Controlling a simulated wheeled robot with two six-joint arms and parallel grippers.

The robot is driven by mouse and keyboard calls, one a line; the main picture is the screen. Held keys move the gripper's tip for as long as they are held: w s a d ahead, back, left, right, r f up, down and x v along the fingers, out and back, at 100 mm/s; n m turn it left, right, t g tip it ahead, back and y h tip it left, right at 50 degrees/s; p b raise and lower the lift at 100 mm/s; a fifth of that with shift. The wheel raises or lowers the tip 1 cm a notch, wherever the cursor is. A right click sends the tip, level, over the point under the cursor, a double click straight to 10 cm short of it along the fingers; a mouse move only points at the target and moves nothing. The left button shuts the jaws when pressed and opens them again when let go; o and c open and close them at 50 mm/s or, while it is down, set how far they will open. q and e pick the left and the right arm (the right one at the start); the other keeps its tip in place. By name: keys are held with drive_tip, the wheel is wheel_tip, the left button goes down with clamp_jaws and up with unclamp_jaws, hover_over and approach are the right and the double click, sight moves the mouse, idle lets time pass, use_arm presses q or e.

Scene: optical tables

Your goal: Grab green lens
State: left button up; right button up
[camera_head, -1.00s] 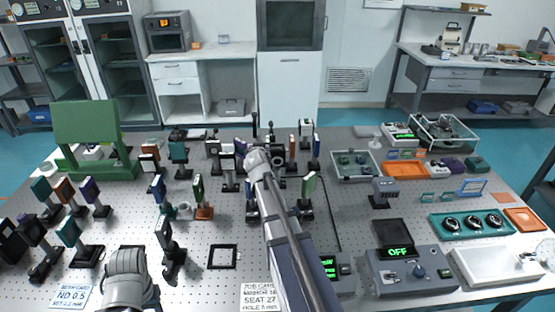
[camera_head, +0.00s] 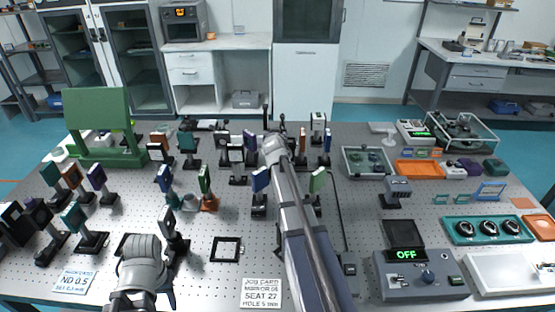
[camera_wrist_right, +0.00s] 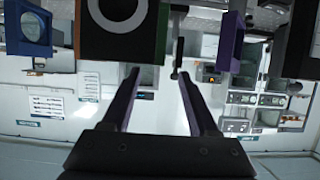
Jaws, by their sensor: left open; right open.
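I cannot tell which is the lens. In the right wrist view, a large dark mount (camera_wrist_right: 118,40) with a pale ring and a green side edge (camera_wrist_right: 162,32) hangs in from the top, close to the fingers. My right gripper (camera_wrist_right: 158,74) is open, with nothing held between its fingers. My left gripper (camera_head: 147,287) is low at the front left, mostly hidden by its wrist; I see nothing in it.
A black square frame (camera_head: 227,249) lies at the front. A control box (camera_head: 420,273) reading OFF stands at right.

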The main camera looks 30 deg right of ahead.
drive_tip(key=b+x, duration=0.1)
drive_tip(key=x, duration=0.3)
drive_tip(key=shift+d+f, duration=0.1)
drive_tip(key=shift+d, duration=0.2)
drive_tip(key=shift+s, duration=0.1)
clamp_jaws()
idle(1.0)
